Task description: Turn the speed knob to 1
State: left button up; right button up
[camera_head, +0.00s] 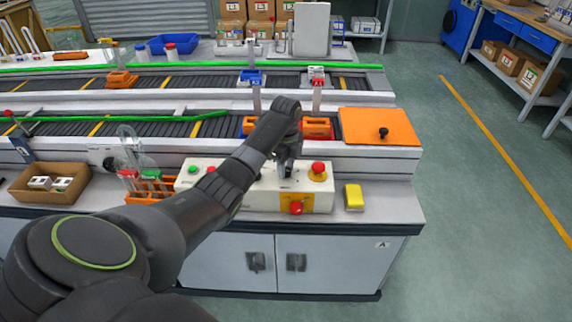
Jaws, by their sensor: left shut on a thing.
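A white control box (250,199) lies along the front of the bench. It has a green button (192,170) at its left end, a red emergency button (318,168) on a yellow base at its right end, and a red part (296,208) on its front face. My left arm reaches across from the lower left, and my left gripper (285,172) points down onto the top of the box, left of the emergency button. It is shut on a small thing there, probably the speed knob. The knob and its marks are hidden or too small to read. My right gripper is not in view.
A yellow block (354,197) lies right of the box. An orange rack (150,190) with tubes and a cardboard box (48,183) stand to the left. An orange plate (377,127) with a black knob and conveyors lie behind. The bench's right front is clear.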

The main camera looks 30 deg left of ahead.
pick_arm(q)
jog(key=n+p, duration=0.5)
jog(key=shift+r, duration=0.3)
jog(key=n+p, duration=0.5)
jog(key=n, duration=0.4)
jog(key=shift+f+p, duration=0.1)
jog(key=shift+p, duration=0.3)
jog(key=n+p, duration=0.1)
jog(key=n, duration=0.5)
jog(key=shift+p, duration=0.4)
jog(key=n, duration=0.4)
jog(key=shift+p, duration=0.4)
jog(key=n, duration=0.3)
jog(key=shift+n, duration=0.3)
jog(key=n+p, duration=0.1)
jog(key=n, duration=0.2)
jog(key=shift+f+n, duration=0.1)
jog(key=shift+n, duration=0.2)
jog(key=n, duration=0.3)
jog(key=shift+w+n, duration=0.1)
jog(key=shift+n, duration=0.2)
jog(key=n, duration=0.6)
jog(key=shift+p, duration=0.3)
jog(key=n, duration=0.6)
jog(key=shift+n, duration=0.3)
jog(key=o, duration=1)
jog(key=shift+c, duration=0.2)
